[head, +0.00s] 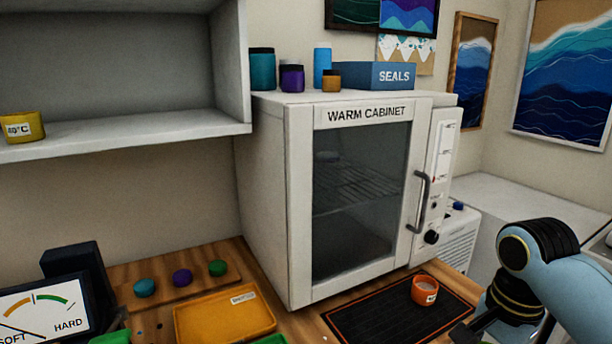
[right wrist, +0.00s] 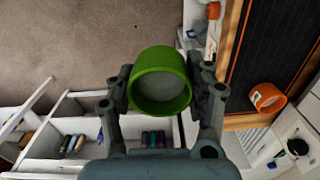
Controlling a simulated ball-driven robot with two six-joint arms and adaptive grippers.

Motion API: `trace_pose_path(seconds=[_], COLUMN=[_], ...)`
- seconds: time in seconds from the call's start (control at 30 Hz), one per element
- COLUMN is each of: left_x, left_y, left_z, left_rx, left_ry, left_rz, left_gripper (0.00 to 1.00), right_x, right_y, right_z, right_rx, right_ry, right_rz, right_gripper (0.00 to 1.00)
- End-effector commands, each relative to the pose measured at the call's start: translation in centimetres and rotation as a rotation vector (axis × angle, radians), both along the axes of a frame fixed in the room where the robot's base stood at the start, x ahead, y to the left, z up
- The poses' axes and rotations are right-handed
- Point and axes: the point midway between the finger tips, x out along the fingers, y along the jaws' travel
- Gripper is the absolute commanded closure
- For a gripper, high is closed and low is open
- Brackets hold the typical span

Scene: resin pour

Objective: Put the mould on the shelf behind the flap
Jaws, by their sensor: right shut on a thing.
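My right gripper (right wrist: 163,92) is shut on a round green mould (right wrist: 161,105) with a grey fill, its open face toward the wrist camera. In the head view my right arm comes in at the lower right; the green mould in it cannot be made out there. The warm cabinet (head: 268,200) has a glass door (head: 365,250), which looks shut, with a grey handle (head: 421,203) at its right. Wire shelves (head: 355,192) show dimly behind the glass. An orange mould (head: 425,290) sits on the black mat (head: 370,318). My left gripper is not in view.
A yellow tray (head: 225,315), coloured pucks (head: 182,278) and a dial gauge (head: 45,310) stand left of the cabinet. Jars (head: 262,70) and a SEALS box (head: 375,75) are on top of it. A white wall shelf (head: 120,135) holds a yellow cup (head: 22,127).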

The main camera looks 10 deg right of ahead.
Motion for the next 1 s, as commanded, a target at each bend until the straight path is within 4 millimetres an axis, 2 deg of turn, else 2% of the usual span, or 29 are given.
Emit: trace_pose_path(seconds=[0.2,0.43,0.7,0.8,0.9,1.0], left_x=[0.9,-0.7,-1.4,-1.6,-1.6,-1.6], left_y=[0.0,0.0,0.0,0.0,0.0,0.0], left_z=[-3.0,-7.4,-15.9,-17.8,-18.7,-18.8], left_rx=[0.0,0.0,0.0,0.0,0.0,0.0], left_ry=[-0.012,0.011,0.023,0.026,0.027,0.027], left_rz=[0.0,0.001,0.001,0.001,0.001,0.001], left_gripper=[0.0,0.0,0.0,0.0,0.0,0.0], right_x=[0.0,-0.1,-0.4,-0.4,-0.5,-0.5], right_y=[0.0,0.0,0.0,0.0,0.0,0.0], right_z=[-3.0,-7.5,-16.3,-18.4,-19.3,-19.4], right_rx=[0.0,0.0,0.0,0.0,0.0,0.0], right_ry=[0.001,0.003,0.014,0.018,0.02,0.02], right_rz=[0.0,0.0,0.0,0.0,0.0,0.0], right_gripper=[0.81,0.81,0.81,0.81,0.81,0.81])
